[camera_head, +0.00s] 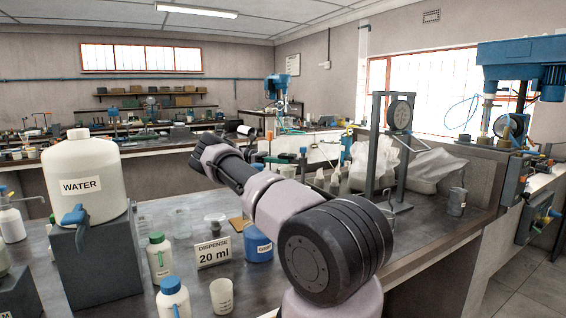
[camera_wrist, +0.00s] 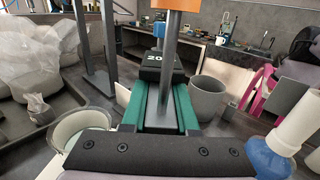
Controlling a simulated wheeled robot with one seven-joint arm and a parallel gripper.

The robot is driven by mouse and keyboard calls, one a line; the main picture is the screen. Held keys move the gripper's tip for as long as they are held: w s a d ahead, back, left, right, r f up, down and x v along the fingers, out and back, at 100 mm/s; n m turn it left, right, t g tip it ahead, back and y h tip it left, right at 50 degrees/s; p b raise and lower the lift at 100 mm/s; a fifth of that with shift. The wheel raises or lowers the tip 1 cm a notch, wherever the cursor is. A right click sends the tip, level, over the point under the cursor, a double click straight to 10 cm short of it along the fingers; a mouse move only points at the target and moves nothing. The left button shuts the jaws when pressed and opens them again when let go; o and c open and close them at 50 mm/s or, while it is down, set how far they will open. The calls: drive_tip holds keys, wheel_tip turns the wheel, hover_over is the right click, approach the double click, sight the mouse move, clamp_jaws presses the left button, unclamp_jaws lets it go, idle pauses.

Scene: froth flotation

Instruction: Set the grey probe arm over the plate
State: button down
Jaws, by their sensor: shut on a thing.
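In the wrist view, the grey probe arm (camera_wrist: 172,70) shows as a grey bar, rising from between green side pieces to an orange-brown part at the top edge. My gripper (camera_wrist: 164,115) is shut on this bar, close in front of the wrist camera; its fingertips are partly hidden. A dark block (camera_wrist: 160,67) marked "20" sits just behind the bar. I cannot make out the plate, or whether the probe arm is over it. In the head view, my own arm hides the gripper and what it holds.
A WATER jug (camera_head: 88,175) stands on a dark block at left. A "DISPENSE 20 ml" sign (camera_head: 214,252), a blue jar (camera_head: 258,244) and white bottles (camera_head: 172,298) stand nearby. A dial-gauge frame (camera_head: 400,115) and plastic bags (camera_head: 432,172) are at right. A grey cup (camera_wrist: 207,97) is beside the gripper.

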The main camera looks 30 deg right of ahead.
sight(283, 154)
idle(0.3)
drive_tip(key=c, duration=0.7)
unclamp_jaws()
drive_tip(key=shift+r, duration=0.1)
wheel_tip(283, 154, up, 10)
drive_tip(key=shift+f, duration=0.1)
